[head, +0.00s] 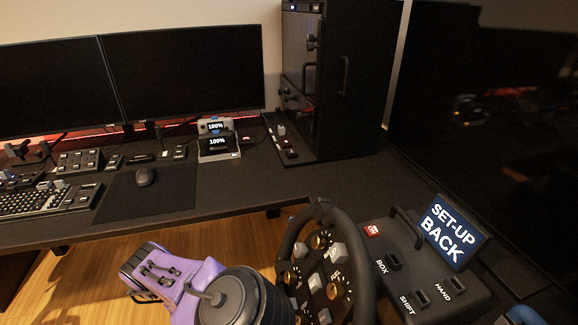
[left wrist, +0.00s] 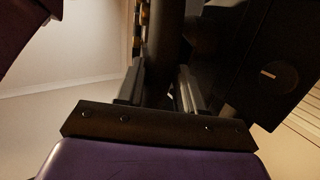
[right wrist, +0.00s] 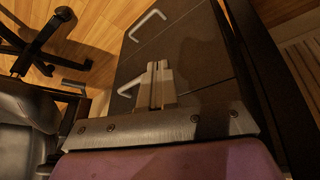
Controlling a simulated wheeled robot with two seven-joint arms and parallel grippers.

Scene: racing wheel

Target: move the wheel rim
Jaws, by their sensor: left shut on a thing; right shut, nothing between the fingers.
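The wheel rim (head: 362,250) is the dark ring of a racing wheel at the bottom middle of the head view. Its hub carries several grey buttons and gold knobs. In the left wrist view, a dark rounded bar of the rim (left wrist: 166,38) runs between the fingers of my left gripper (left wrist: 160,88), which is shut on it. In the head view, my purple arm is left of the wheel, and the fingertips are hidden. My right gripper (right wrist: 158,85) is shut and empty, in front of a dark drawer cabinet (right wrist: 195,60); it touches nothing that I can make out.
A black control box (head: 425,285) with a "SET-UP BACK" screen (head: 453,232) stands right of the wheel. The desk (head: 225,195) holds monitors, a keyboard (head: 45,202) and a mouse (head: 145,177). A chair base (right wrist: 50,40) is left in the right wrist view.

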